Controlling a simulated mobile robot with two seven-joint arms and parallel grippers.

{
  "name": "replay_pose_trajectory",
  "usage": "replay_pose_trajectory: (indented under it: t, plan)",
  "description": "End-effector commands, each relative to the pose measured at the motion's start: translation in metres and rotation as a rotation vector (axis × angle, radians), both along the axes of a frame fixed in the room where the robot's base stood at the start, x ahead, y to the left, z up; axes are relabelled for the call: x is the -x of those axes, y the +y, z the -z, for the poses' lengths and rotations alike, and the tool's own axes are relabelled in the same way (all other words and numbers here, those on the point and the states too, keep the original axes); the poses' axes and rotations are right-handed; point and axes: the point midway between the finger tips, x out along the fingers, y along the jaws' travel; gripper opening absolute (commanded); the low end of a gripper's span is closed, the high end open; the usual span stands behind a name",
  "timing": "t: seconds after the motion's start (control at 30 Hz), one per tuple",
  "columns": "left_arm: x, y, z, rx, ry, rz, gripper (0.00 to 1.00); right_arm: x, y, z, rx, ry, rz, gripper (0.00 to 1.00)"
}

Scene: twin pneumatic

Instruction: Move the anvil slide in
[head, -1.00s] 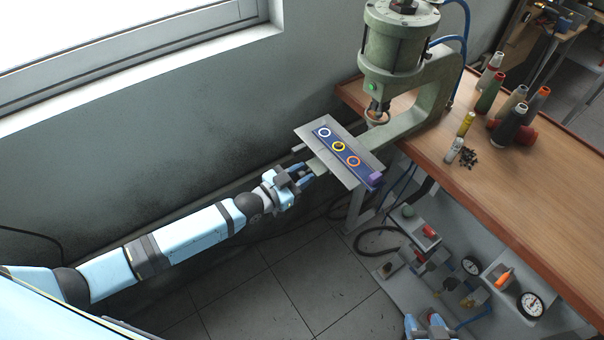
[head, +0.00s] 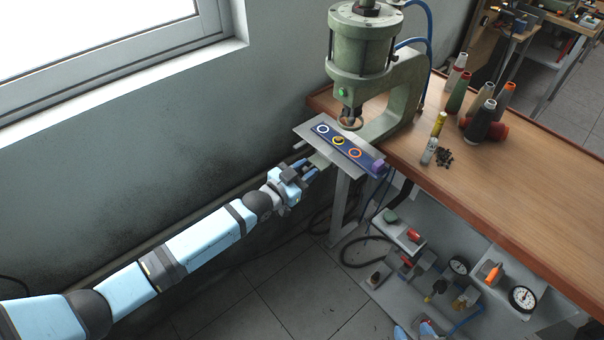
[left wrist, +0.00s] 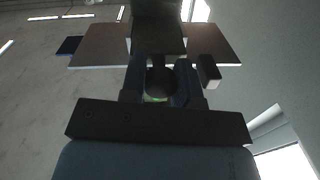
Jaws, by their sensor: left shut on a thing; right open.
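The anvil slide is a grey plate (head: 308,131) with a dark blue strip (head: 331,136) carrying a white, a yellow and an orange ring. It sits in front of the green press (head: 362,55), its far edge close to the press head. My left gripper (head: 311,170) is shut on the tab at the slide's near side. The left wrist view shows the slide's plate (left wrist: 100,46) from below, with the fingers (left wrist: 160,82) around the tab; the grip itself is dark. My right gripper (head: 425,330) just shows at the bottom edge, mostly cut off, open.
The wooden bench (head: 500,185) bears thread cones (head: 484,118), small bottles (head: 438,124) and a dark pile (head: 444,158). Below are a shelf with gauges (head: 522,298) and fittings. The wall (head: 130,150) stands close beyond my left arm. Open floor lies below the arm.

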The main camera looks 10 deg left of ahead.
Motion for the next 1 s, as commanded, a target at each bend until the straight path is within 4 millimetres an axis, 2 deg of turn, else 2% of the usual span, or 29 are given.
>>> replay_pose_trajectory:
  t: [0.03,0.07,0.13,0.17,0.43,0.57,1.0]
  plan:
    - [0.000,0.001,0.000,0.000,0.001,-0.001,0.00,0.000,0.000,-0.001,-0.001,-0.002,0.000,0.52]
    - [0.000,0.001,0.000,0.000,0.001,-0.001,0.34,-0.001,0.000,-0.001,-0.001,-0.002,0.000,0.52]
    - [0.000,0.001,0.000,0.000,0.001,-0.001,0.50,-0.001,0.000,-0.002,-0.001,-0.004,0.000,0.52]
    - [0.000,0.001,0.000,0.000,0.001,-0.001,0.54,-0.001,0.000,-0.003,-0.001,-0.005,0.000,0.52]
    - [0.001,0.001,0.000,-0.001,0.001,0.000,0.54,-0.002,0.000,-0.004,-0.002,-0.009,0.001,0.52]
    - [0.009,0.007,0.002,0.000,0.002,-0.001,0.54,-0.002,0.000,-0.003,-0.002,-0.009,0.001,0.52]
    - [0.086,0.060,0.002,-0.002,0.002,0.000,0.54,-0.001,-0.001,0.009,0.000,-0.003,0.001,0.52]
